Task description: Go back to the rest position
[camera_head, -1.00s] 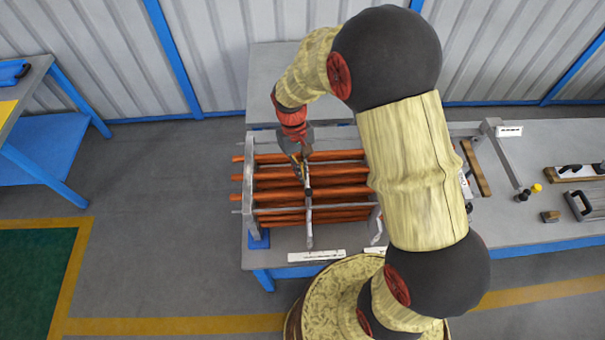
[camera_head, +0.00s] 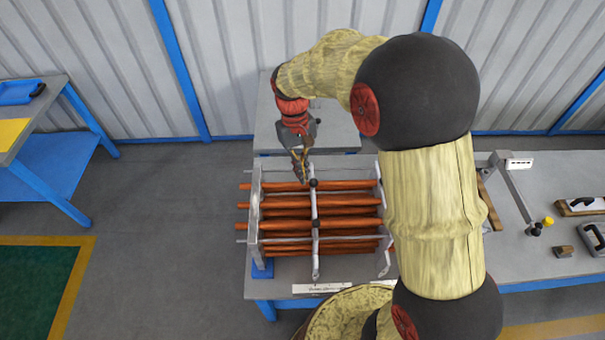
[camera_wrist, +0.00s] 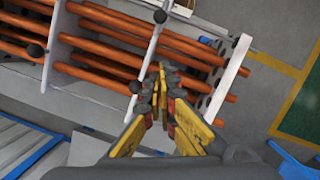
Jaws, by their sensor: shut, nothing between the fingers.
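My gripper (camera_head: 301,176) is shut and empty, just above the back edge of the flanged shell's tube bundle. The shell assembly is a set of copper-coloured tubes (camera_head: 345,209) running left to right through grey upright plates, including the end plate (camera_head: 256,215). A thin upright bar (camera_head: 315,235) with black knobs crosses the tubes near my gripper. In the wrist view my gripper's fingers (camera_wrist: 162,78) point toward that bar, and the holed end plate (camera_wrist: 231,75) is beyond. Whether the fingertips touch anything is unclear. My arm hides part of the right side.
The grey workbench (camera_head: 540,180) runs right, bearing a bracket, black and yellow knobs (camera_head: 548,222) and handled tools (camera_head: 592,236). A blue-framed table (camera_head: 45,170) stands at the left. The corrugated wall is behind. Open floor lies between the table and bench.

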